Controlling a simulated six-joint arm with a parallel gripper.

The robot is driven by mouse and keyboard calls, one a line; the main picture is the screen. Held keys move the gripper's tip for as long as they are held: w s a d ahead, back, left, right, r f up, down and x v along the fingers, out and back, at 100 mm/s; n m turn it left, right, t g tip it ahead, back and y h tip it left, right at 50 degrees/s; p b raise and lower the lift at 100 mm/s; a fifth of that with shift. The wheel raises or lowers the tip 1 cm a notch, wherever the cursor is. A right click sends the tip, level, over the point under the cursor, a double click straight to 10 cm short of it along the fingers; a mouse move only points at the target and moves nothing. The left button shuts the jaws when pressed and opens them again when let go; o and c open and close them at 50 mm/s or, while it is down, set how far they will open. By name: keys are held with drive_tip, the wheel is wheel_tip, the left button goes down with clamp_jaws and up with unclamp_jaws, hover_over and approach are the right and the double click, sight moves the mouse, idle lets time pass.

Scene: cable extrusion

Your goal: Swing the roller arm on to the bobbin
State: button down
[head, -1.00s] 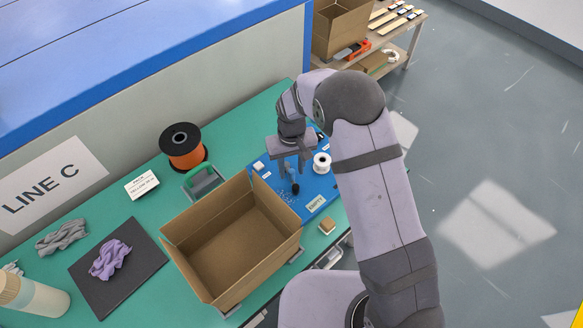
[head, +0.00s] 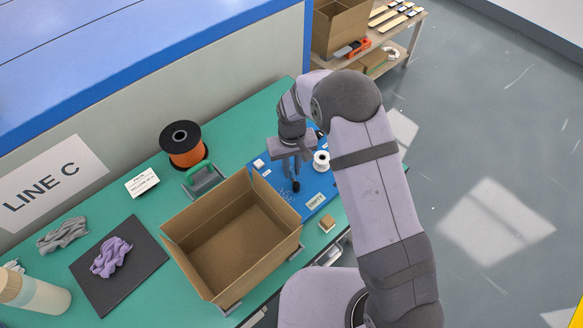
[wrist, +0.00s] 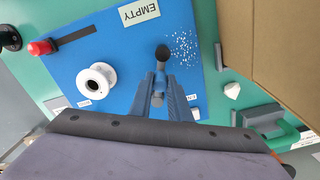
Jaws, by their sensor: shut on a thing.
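The roller arm (wrist: 162,56) shows in the wrist view as a short grey stem with a dark round end, over the blue board (wrist: 105,38). In the head view its dark end (head: 296,186) shows just below the fingers. My gripper (wrist: 160,84) is shut on the roller arm, with a blue finger on each side of it; the part between the fingers is mostly hidden. The white bobbin (wrist: 97,88) stands on the board left of the fingers, apart from the roller arm. In the head view the bobbin (head: 321,161) is right of my gripper (head: 293,176).
An open cardboard box (head: 232,245) stands close beside the board. An orange spool (head: 183,147) and a green-handled tool (head: 200,177) are to the left. A red knob (wrist: 40,47) and an EMPTY label (wrist: 139,11) are on the board. White specks (wrist: 184,48) lie near the roller arm.

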sight(302, 171)
drive_tip(key=shift+d, duration=0.1)
drive_tip(key=n, duration=0.1)
drive_tip(key=w+d+n+b, duration=0.1)
drive_tip(key=n, duration=0.3)
drive_tip(key=shift+w+d+b, duration=0.25)
drive_tip(key=shift+d+b, duration=0.1)
drive_tip(key=shift+d, duration=0.05)
drive_tip(key=n, duration=0.2)
drive_tip(key=w+n, duration=0.1)
drive_tip(key=w+d+n+b, duration=0.1)
drive_tip(key=n, duration=0.1)
drive_tip(key=shift+n, duration=0.3)
drive_tip(key=shift+w, duration=0.1)
drive_tip(key=c, duration=1.7)
unclamp_jaws()
drive_tip(key=shift+o, duration=0.2)
drive_tip(key=shift+r, duration=0.1)
wheel_tip(302, 171, up, 7)
drive_tip(key=b, duration=0.2)
